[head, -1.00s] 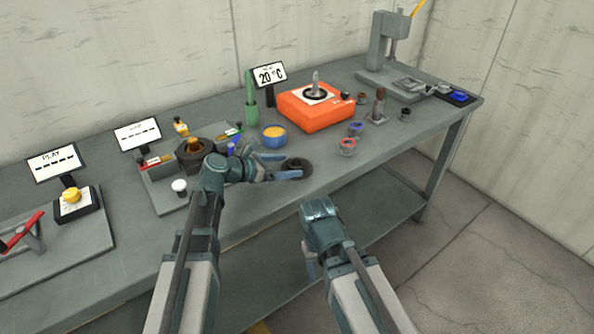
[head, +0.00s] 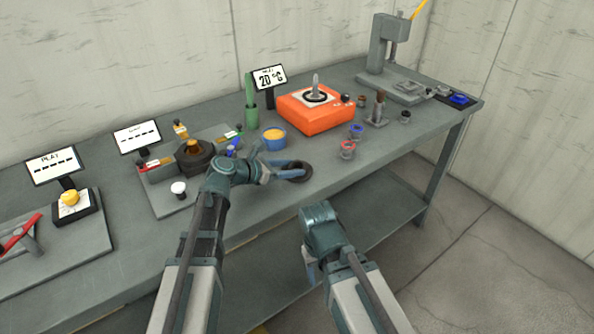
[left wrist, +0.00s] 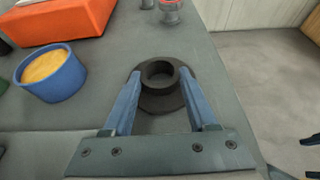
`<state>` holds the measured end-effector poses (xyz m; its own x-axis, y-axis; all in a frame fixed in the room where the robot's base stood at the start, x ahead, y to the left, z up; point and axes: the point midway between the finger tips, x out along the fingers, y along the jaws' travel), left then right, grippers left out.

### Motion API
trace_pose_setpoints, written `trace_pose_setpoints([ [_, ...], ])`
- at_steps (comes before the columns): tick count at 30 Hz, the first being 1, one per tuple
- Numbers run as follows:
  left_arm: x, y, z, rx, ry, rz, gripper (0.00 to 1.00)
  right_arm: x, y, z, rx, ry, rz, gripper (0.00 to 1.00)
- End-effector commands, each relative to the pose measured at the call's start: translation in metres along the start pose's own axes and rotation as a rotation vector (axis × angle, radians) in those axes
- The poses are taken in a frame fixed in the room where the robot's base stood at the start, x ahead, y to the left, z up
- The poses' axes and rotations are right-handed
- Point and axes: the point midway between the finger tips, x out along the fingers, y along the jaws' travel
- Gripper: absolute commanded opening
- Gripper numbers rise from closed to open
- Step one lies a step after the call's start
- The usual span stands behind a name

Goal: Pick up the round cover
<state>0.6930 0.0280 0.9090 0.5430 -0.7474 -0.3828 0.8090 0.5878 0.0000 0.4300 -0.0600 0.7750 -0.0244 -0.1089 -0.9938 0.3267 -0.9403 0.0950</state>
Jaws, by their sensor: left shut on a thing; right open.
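The round cover (head: 305,171) is a dark flanged disc with a raised hollow collar, near the front edge of the bench. In the left wrist view, the cover (left wrist: 160,99) sits between the two blue fingers. My left gripper (head: 298,172) is shut on it, with a fingertip on each side of the collar (left wrist: 160,74). The cover looks level and at or very near the bench top; I cannot tell whether it touches. My right gripper (head: 309,270) is open and empty, low in front of the bench, its fingers partly hidden by its own wrist.
A blue bowl of orange stuff (head: 273,139) and an orange box (head: 316,111) stand behind the cover. Small red and blue ringed parts (head: 348,149) stand to its right. A grey tray with a dark nut-shaped part (head: 195,160) is at left. The bench front (head: 350,190) is clear.

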Motion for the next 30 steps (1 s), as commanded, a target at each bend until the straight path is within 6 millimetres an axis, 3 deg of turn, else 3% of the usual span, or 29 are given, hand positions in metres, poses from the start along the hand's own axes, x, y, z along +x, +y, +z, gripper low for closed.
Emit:
trace_pose_setpoints([
  [11, -0.003, 0.000, 0.007, -0.001, -0.001, 0.000, 0.00, -0.007, 0.001, 0.000, 0.000, 0.000, 0.000, 0.58],
  [21, -0.017, 0.000, 0.040, -0.001, -0.001, 0.000, 0.00, -0.043, 0.004, 0.003, 0.000, 0.000, 0.000, 0.58],
  [30, -0.014, -0.078, 0.041, 0.001, -0.001, -0.004, 0.00, -0.043, 0.004, 0.003, 0.001, 0.000, 0.000, 0.58],
])
